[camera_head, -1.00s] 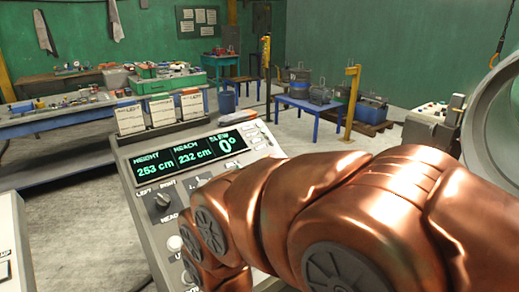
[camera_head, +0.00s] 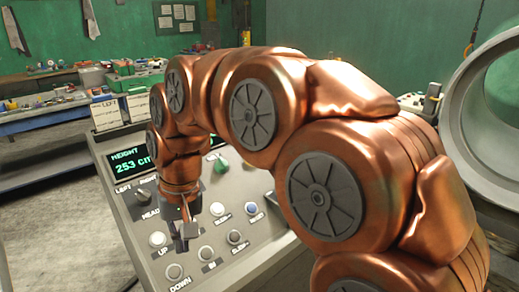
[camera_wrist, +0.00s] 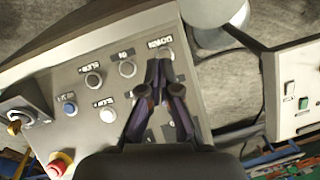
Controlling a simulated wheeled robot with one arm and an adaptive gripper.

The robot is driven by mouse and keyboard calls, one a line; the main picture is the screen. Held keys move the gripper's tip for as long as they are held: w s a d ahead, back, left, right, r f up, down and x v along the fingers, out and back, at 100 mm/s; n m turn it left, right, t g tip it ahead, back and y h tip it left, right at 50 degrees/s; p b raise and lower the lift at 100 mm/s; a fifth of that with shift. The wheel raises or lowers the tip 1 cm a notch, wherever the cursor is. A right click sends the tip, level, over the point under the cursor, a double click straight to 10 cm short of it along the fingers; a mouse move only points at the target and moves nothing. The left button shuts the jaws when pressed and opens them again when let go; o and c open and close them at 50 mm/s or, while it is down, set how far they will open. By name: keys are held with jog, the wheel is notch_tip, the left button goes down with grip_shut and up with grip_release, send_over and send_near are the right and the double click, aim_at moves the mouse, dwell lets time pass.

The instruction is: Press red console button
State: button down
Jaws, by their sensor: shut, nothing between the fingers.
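The red button (camera_wrist: 61,163), a mushroom head on a yellow base, shows at the lower left of the wrist view, on the grey console panel (camera_wrist: 45,85). In the head view I cannot see it; my copper arm covers part of the console (camera_head: 132,222). My gripper (camera_head: 187,232) is shut and empty, pointing down over the lower left console buttons. In the wrist view my gripper (camera_wrist: 160,72) lies near the DOWN button (camera_wrist: 165,54), well right of the red button. Whether the fingertips touch the panel is unclear.
The console carries several white buttons, a blue button (camera_head: 251,208), a green-topped control (camera_head: 220,163) and a HEAD selector (camera_head: 143,195). A joystick (camera_wrist: 20,115) stands left in the wrist view. A workbench (camera_head: 45,115) is behind. A large grey ring (camera_head: 462,120) stands at right.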

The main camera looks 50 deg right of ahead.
jog(key=w+d+r+m+t+b, duration=0.1)
jog(key=w+d+r+m+t, duration=0.2)
jog(key=w+d, duration=0.4)
jog(key=w+d+r+m+b, duration=0.1)
jog(key=w+d+r+m, duration=0.4)
jog(key=d, duration=0.4)
jog(key=s+d+r+m+t+h, duration=0.1)
jog(key=d+m, duration=0.2)
jog(key=d, duration=0.9)
jog(key=d+r+m+t+b, duration=0.1)
jog(key=d+m, duration=0.3)
jog(key=d, duration=0.8)
jog(key=shift+s+d+r+t+h+b, duration=0.15)
jog(key=shift+s+d+t+h+b, duration=0.15)
jog(key=shift+s+h, duration=0.1)
jog(key=shift+w, duration=0.1)
jog(key=p+x, duration=0.3)
jog(key=x, duration=1)
jog(key=shift+w+d+f, duration=0.1)
jog(key=shift+w+f, duration=0.1)
jog(key=shift+f, duration=0.25)
